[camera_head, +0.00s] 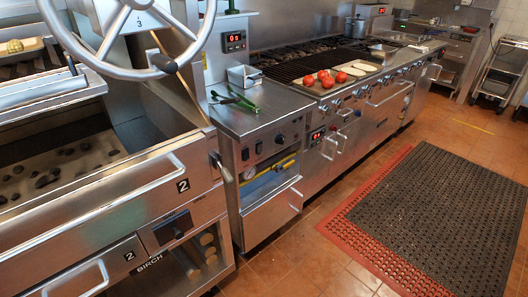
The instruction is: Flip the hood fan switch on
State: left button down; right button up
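I cannot pick out a labelled hood fan switch in the head view. A wall control box (234,41) with a lit red display and small controls below it is above the steel counter. The counter cabinet has a dark control panel (268,147) with knobs and small buttons, too small to read. The hood itself is not clearly in view. Neither of my grippers shows in this view.
A charcoal grill (120,190) with a large handwheel (128,40) fills the left. Tongs (235,98) and a small metal container (244,77) sit on the counter. Tomatoes (326,82) lie on the range beyond. A floor mat (430,215) lies at right on open tiles.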

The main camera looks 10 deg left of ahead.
aim_at(246, 153)
jog(key=i+l+u, duration=0.1)
jog(key=l, duration=0.25)
jog(key=i+l, duration=0.25)
jog(key=i+l+u, duration=0.15)
jog(key=l, duration=0.35)
jog(key=i+l+u, duration=0.1)
jog(key=l, duration=0.25)
jog(key=i+l, duration=0.15)
jog(key=l, duration=0.25)
jog(key=u, duration=0.05)
